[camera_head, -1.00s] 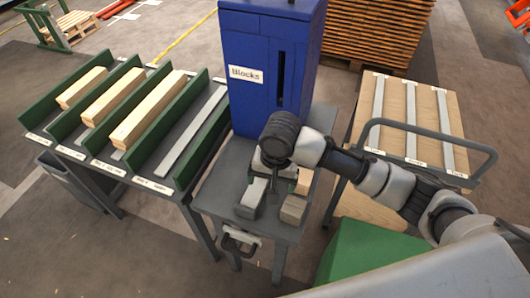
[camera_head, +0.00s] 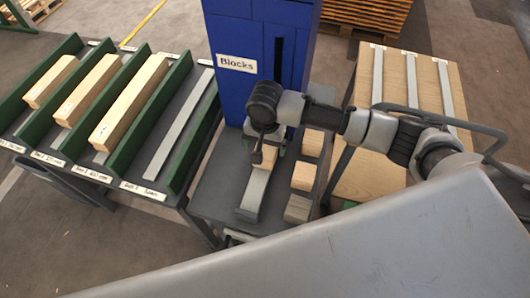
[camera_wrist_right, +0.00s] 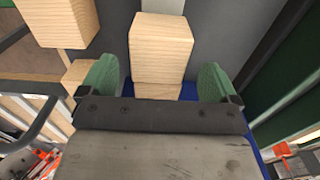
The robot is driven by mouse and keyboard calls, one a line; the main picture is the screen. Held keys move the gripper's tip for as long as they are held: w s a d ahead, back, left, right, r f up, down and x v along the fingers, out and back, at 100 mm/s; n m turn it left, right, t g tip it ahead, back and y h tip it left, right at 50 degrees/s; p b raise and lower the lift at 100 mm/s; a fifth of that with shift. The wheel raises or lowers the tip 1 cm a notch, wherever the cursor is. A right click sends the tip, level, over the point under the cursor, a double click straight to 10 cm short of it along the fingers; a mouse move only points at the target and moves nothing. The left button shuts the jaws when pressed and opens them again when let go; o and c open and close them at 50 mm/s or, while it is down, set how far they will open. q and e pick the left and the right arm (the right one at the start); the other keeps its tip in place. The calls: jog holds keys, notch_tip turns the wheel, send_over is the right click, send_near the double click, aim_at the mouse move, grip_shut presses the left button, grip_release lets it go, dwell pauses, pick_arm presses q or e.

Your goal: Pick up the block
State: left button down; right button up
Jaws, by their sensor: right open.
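A pale wooden block (camera_wrist_right: 161,40) lies between the spread green fingers of my right gripper (camera_wrist_right: 157,83) in the right wrist view, with a gap on each side. In the head view my right gripper (camera_head: 264,147) is over the back of a row of blocks on the grey table. It partly hides a wooden block (camera_head: 268,157) there. A grey-topped block (camera_head: 252,192) lies in front of it. To the right are wooden blocks (camera_head: 313,142) and (camera_head: 304,176), and a greyish block (camera_head: 298,208). My left gripper is not in view.
A tall blue cabinet (camera_head: 237,64) labelled "Blocks" stands right behind the gripper. At the left, a rack with green dividers (camera_head: 150,120) holds long wooden bars. At the right is a wooden-topped table (camera_head: 392,88) with metal strips and a grey handrail (camera_head: 455,126).

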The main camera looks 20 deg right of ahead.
aim_at(266, 148)
notch_tip(266, 148, down, 4)
jog(key=shift+f+p, duration=0.2)
jog(key=shift+p, duration=0.1)
jog(key=shift+f, duration=0.15)
jog(key=c, duration=0.5)
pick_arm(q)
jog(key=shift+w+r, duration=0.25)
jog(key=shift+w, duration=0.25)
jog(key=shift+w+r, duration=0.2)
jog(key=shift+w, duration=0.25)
pick_arm(e)
jog(key=c, duration=0.5)
